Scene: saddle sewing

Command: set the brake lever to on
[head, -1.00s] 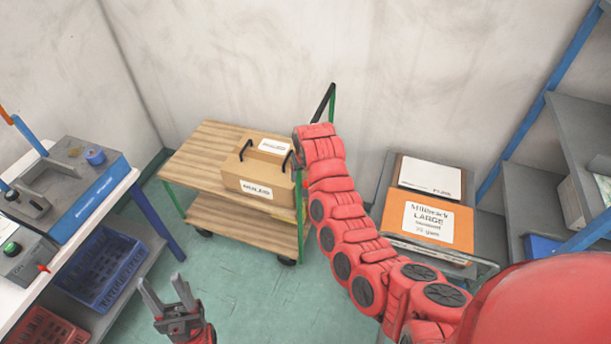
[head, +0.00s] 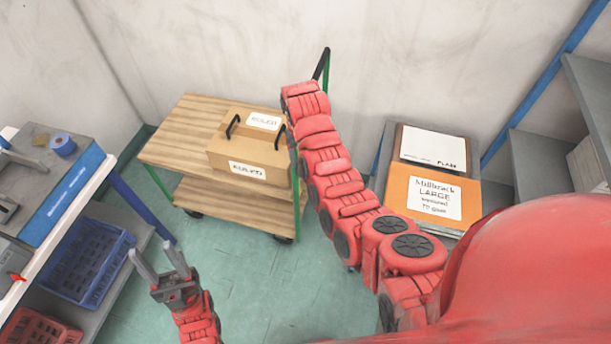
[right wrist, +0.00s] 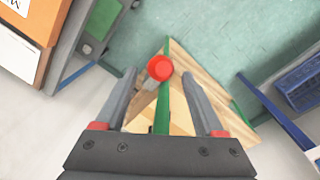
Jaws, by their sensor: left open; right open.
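The wooden trolley (head: 185,135) with green frame stands against the back wall. In the right wrist view, a round red knob (right wrist: 160,68) shows beside a green bar of the trolley (right wrist: 163,110); it looks like the end of the brake lever, but its setting cannot be told. My right gripper (right wrist: 158,76) is open, with the knob seen between its fingertips; contact cannot be told. In the head view my right arm hides that gripper and the knob. My left gripper (head: 160,262) is open and empty, over the floor in front of the trolley.
A cardboard box (head: 248,150) with black handles sits on the trolley. A workbench with a blue crate (head: 90,262) below stands at left. A stack with an orange package (head: 435,195) stands at right, by grey shelves (head: 540,165). Green floor is clear between.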

